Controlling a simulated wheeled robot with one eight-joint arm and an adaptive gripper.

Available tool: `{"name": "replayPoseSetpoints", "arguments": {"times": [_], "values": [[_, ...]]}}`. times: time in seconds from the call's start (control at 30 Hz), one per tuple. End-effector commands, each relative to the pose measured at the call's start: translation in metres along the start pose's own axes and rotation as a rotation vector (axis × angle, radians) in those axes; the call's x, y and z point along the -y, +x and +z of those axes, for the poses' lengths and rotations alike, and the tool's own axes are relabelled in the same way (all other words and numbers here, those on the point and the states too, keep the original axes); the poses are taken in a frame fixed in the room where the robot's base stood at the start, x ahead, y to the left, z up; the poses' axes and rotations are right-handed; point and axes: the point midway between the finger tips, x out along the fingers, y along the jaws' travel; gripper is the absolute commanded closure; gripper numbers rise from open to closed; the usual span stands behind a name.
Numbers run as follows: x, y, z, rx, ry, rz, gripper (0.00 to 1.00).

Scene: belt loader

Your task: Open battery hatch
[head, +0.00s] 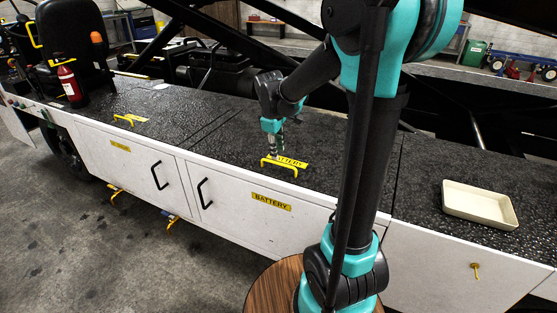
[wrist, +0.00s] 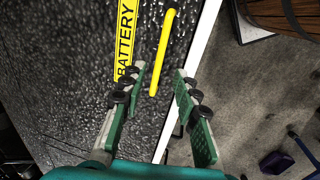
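The battery hatch (head: 330,178) is a black textured lid on top of the loader's side deck, lying flat and closed. A yellow BATTERY label (head: 290,161) and a yellow bar handle (head: 279,168) are at its front edge. My gripper (head: 275,154) is just above the handle, pointing down. In the wrist view my gripper (wrist: 158,72) is open, with the yellow handle (wrist: 163,50) showing between its two fingers. The label (wrist: 126,38) is left of the handle. I see no clear contact between fingers and handle.
White front doors with black handles (head: 203,193) lie below the deck; one bears a BATTERY label (head: 271,202). Another yellow deck handle (head: 130,119) is at left. A cream tray (head: 480,204) sits on the deck at right. A red extinguisher (head: 69,83) stands near the seat.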

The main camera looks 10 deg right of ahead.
Motion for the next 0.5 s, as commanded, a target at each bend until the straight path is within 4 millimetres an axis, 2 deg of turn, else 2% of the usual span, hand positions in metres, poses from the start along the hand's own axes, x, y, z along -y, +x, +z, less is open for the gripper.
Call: {"name": "replayPoseSetpoints", "arguments": {"times": [0.2,0.5], "values": [[-0.001,0.035,0.0,0.0,0.001,0.0,0.69],[0.0,0.055,0.0,0.0,0.001,0.0,0.69]]}}
